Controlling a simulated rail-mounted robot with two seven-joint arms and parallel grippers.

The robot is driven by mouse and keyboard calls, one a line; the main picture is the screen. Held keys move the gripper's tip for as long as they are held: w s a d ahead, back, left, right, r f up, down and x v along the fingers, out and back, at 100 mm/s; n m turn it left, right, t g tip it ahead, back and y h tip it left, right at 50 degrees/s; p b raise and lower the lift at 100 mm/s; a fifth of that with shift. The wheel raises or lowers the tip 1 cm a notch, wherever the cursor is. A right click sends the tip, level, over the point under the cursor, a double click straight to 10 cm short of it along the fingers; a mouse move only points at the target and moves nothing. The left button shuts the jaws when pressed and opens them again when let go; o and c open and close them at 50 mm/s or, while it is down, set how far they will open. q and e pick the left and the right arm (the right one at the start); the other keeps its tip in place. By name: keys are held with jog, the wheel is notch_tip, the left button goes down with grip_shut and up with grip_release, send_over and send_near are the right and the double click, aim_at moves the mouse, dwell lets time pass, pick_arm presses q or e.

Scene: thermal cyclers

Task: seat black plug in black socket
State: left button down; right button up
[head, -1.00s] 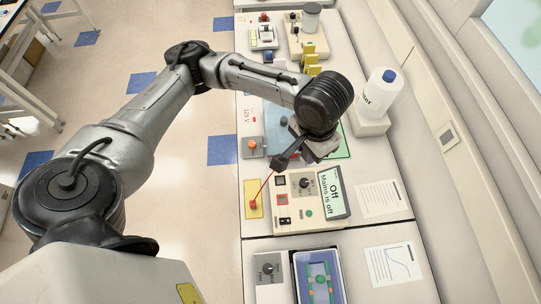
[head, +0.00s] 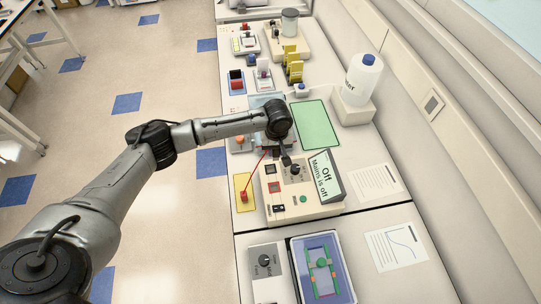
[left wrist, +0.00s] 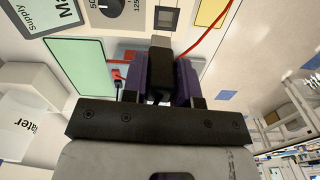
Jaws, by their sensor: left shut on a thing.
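My left gripper (left wrist: 160,82) is shut on a black plug (left wrist: 160,68), a dark block between purple fingers in the left wrist view. In the head view, the left gripper (head: 279,151) is at the back edge of the power supply (head: 300,205), with the plug (head: 286,160) showing dark below it. The black socket (head: 269,170) is a dark square on the supply panel, left of the knob. In the left wrist view the socket (left wrist: 166,17) lies beyond the plug, apart from it in the picture; the height gap is unclear. My right gripper is out of view.
A red plug (head: 244,196) rests on a yellow pad, its red lead running towards my left gripper. A red socket (head: 274,187) sits near the black one. A green mat (head: 316,126) and a white bottle (head: 363,80) stand behind. A gel tank (head: 322,268) is in front.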

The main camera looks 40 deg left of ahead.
pick_arm(q)
jog(key=shift+n, duration=0.5)
jog(key=a+f, duration=0.1)
jog(key=f, duration=0.1)
jog(key=a+f, duration=0.1)
jog(key=f, duration=0.1)
jog(key=shift+w+a+b, duration=0.15)
jog(key=shift+a+b, duration=0.15)
jog(key=shift+b, duration=0.05)
jog(key=shift+f+b, duration=0.5)
jog(key=shift+f, duration=2.45)
jog(key=shift+p, duration=0.5)
